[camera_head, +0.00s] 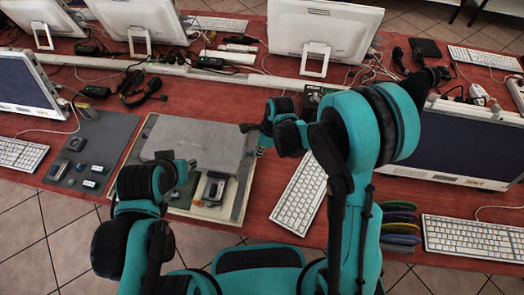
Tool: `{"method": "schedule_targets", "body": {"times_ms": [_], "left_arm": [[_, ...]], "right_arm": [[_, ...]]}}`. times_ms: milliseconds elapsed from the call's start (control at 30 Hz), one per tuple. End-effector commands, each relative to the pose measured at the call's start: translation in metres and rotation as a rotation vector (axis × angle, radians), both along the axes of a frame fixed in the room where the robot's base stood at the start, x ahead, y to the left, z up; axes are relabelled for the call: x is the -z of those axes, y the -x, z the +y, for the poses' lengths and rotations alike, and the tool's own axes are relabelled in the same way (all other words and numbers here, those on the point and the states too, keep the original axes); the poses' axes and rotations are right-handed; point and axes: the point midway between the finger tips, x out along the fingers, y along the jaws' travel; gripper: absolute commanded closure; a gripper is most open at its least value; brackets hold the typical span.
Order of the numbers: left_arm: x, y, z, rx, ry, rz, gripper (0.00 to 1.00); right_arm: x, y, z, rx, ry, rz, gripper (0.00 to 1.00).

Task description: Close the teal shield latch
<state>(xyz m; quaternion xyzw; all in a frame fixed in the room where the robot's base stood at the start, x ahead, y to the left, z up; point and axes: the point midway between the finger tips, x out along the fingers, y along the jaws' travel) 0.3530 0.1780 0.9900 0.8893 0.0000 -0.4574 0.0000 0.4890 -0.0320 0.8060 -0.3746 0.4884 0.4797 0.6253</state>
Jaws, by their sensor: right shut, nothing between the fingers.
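A wide grey metal plate (196,140), which looks like the shield, covers the far part of a pale-framed board (236,213) on the red table. A small dark block with a light silver piece (213,188) sits in front of the plate; I cannot tell whether it is the latch. No teal latch part can be made out. My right gripper (246,128) is at the plate's right edge, shut and empty; I cannot tell whether it touches. My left gripper (170,156) is over the plate's front left part, and its fingers are too small and dark to read.
A grey mat (112,133) with small parts lies left of the board. A white keyboard (300,194) lies close on the right. My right arm hides part of the right side.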

Motion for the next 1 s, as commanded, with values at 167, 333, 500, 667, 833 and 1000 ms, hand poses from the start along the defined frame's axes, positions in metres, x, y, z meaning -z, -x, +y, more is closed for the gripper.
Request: {"method": "schedule_targets", "body": {"times_ms": [167,333,500,667,833,1000], "left_arm": [[0.0,0.0,0.0,0.0,0.0,0.0,0.68],[0.003,0.0,0.0,0.0,0.0,0.0,0.68],[0.003,0.0,0.0,0.0,0.0,0.0,0.68],[0.003,0.0,0.0,0.0,0.0,0.0,0.68],[0.003,0.0,0.0,0.0,0.0,0.0,0.68],[0.003,0.0,0.0,0.0,0.0,0.0,0.68]], "right_arm": [[0.0,0.0,0.001,-0.001,0.0,0.0,1.0],[0.001,-0.005,0.019,-0.003,-0.001,0.0,1.0],[0.0,-0.005,0.02,-0.001,-0.002,-0.001,1.0],[-0.001,-0.006,0.02,-0.001,-0.003,-0.001,1.0],[-0.017,-0.004,0.016,0.0,-0.004,-0.001,1.0],[-0.052,-0.001,0.006,0.001,-0.002,0.0,1.0]]}}
